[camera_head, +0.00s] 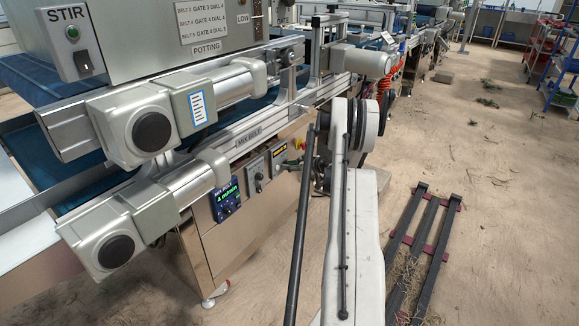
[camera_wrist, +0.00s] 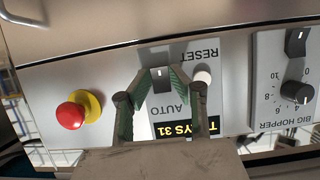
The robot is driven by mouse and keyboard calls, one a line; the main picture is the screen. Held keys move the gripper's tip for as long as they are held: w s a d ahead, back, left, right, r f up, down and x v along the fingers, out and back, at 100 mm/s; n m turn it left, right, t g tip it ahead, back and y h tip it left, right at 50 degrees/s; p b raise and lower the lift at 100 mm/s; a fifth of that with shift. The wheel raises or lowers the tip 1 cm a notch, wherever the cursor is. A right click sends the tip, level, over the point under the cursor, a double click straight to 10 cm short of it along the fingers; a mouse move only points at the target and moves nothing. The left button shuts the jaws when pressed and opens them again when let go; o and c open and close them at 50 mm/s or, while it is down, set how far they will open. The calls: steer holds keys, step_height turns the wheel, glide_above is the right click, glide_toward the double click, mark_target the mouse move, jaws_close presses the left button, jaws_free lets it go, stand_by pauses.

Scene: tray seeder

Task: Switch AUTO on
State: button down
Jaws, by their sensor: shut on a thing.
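The AUTO switch (camera_wrist: 162,82) is a small black switch with a white mark, on a grey panel that appears upside down in the wrist view. The AUTO label (camera_wrist: 173,111) is beside it. My gripper (camera_wrist: 164,77) has one green finger on each side of the switch and is shut on it. The fingers cover the switch's sides, and I cannot tell its setting. A yellow-lit counter display (camera_wrist: 186,129) is partly hidden by the gripper.
In the wrist view, a white RESET button (camera_wrist: 203,77) is close to the right finger. A red emergency stop (camera_wrist: 70,115) with a yellow collar is at left. The BIG HOPPER dial (camera_wrist: 294,93) is at right.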

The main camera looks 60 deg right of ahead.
steer(key=shift+f+t, duration=0.2)
steer(key=shift+t, duration=0.5)
steer(key=shift+f+t, duration=0.15)
steer(key=shift+t, duration=0.55)
steer(key=c, duration=1.6)
jaws_free()
steer(key=shift+o, duration=0.2)
steer(key=s+r, duration=0.1)
steer(key=s, duration=1.1)
steer(key=shift+r, duration=0.35)
steer(key=shift+w+a, duration=0.15)
